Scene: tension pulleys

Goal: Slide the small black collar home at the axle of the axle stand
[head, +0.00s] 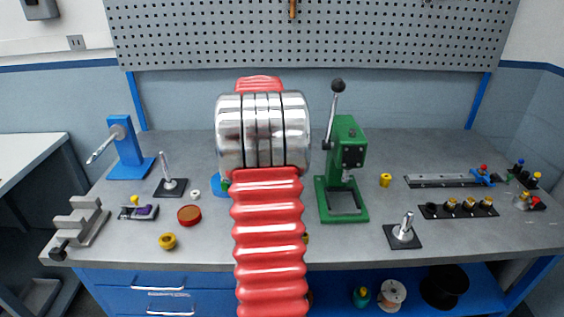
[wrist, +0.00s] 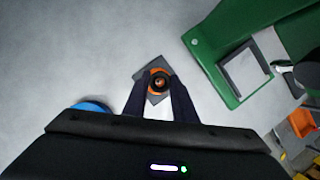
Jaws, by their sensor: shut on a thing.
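In the wrist view, my gripper (wrist: 157,84) is shut on a small black collar (wrist: 161,79), with one finger on either side of it. The collar is seen from above, over an orange ring-shaped part (wrist: 151,77). A bright spot in its middle looks like the axle tip, so the collar appears lined up with or around it. Below is a dark grey square base plate (wrist: 141,76), likely the axle stand. I cannot tell how far down the axle the collar sits. In the head view, my arm hides the gripper, collar and this stand.
A green press (head: 343,170) stands right of my arm; its base (wrist: 233,88) is close by in the wrist view. A blue round part (wrist: 91,107) lies left of the fingers. Posts on black plates (head: 171,187) (head: 403,236) stand left and right. Bare bench lies ahead in the wrist view.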

